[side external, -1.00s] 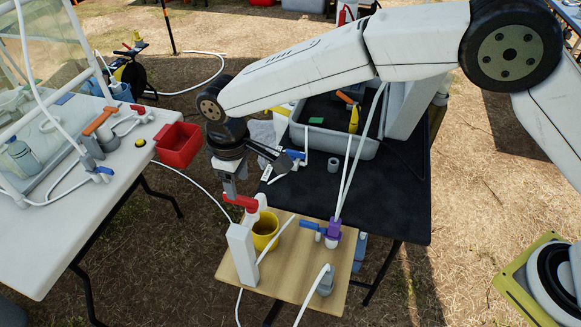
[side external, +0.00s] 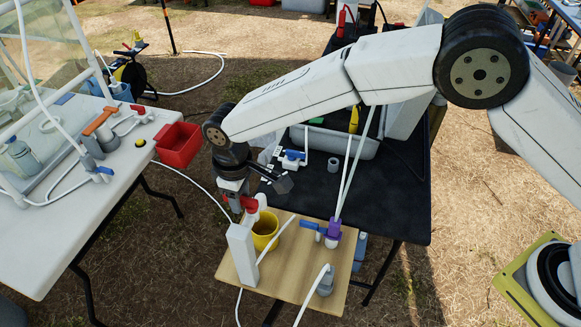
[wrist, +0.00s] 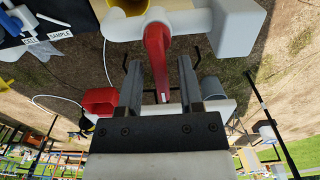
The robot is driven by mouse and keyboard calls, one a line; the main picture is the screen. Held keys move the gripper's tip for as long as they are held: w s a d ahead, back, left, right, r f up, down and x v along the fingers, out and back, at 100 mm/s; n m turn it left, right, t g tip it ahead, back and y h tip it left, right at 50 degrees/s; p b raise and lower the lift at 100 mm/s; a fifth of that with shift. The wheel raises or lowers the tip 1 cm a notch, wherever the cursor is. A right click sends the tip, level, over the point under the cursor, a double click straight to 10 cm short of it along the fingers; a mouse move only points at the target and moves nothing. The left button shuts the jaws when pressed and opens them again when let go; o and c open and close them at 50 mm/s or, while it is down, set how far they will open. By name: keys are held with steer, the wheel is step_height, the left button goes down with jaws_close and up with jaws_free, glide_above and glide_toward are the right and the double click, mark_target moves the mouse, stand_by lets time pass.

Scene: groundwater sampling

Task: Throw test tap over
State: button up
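A tap with a red lever (side external: 249,204) sits on white pipework at the left of a wooden board (side external: 290,285). In the wrist view the red lever (wrist: 157,55) runs from the white pipe fitting (wrist: 185,20) down between my fingers. My gripper (wrist: 160,75) is open, one finger on each side of the lever, with visible gaps. In the side view my gripper (side external: 233,196) is low at the tap and partly hides the lever. A second tap with a blue lever (side external: 313,226) and purple body (side external: 334,229) stands to its right.
A yellow bucket (side external: 264,241) stands close behind the red-lever tap. A white box-shaped post (side external: 242,254) rises in front. A red bin (side external: 179,145) hangs at the left table's edge. A black table (side external: 400,200) with a grey tray (side external: 350,147) lies behind.

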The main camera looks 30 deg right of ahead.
jaws_close()
